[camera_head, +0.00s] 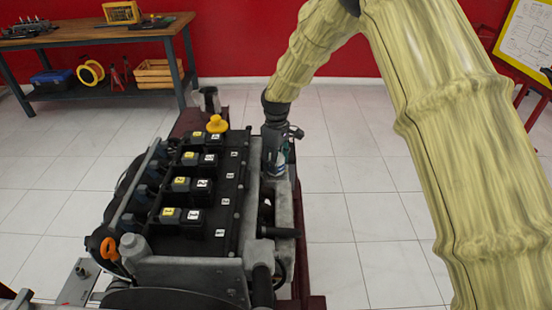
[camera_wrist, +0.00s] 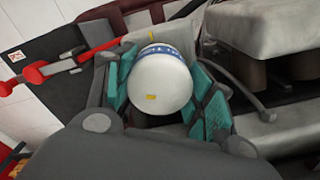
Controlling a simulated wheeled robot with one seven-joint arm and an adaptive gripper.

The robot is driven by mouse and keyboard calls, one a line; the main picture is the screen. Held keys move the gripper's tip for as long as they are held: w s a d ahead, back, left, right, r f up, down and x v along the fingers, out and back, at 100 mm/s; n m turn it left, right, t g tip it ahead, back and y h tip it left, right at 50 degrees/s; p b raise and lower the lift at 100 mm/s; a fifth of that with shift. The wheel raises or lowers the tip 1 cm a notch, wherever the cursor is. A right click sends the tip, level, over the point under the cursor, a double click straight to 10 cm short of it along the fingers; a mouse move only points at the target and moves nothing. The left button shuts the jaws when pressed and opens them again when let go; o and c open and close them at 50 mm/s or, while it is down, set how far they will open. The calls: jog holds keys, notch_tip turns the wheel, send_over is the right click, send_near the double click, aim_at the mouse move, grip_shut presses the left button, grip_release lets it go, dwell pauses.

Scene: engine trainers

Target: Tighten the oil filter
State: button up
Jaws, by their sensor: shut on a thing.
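The oil filter (camera_wrist: 160,82) is a white rounded canister with a blue band and small yellow marks. It shows in the wrist view between the teal pads of my gripper (camera_wrist: 158,92), which is shut on it, one pad on each side. In the head view my gripper (camera_head: 275,158) points down at the right side of the engine (camera_head: 232,190). The filter is mostly hidden there by the gripper. The wrist view does not show clearly how the filter's far end meets the engine.
The engine has a black cover with labelled coils, a yellow cap (camera_head: 217,124) and an orange dipstick handle (camera_head: 108,249). A wooden workbench (camera_head: 95,38) with tools stands at the back left. White tiled floor (camera_head: 360,215) is free on the right.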

dwell(0.4)
jog(key=o, duration=1)
jog(key=shift+f, duration=0.1)
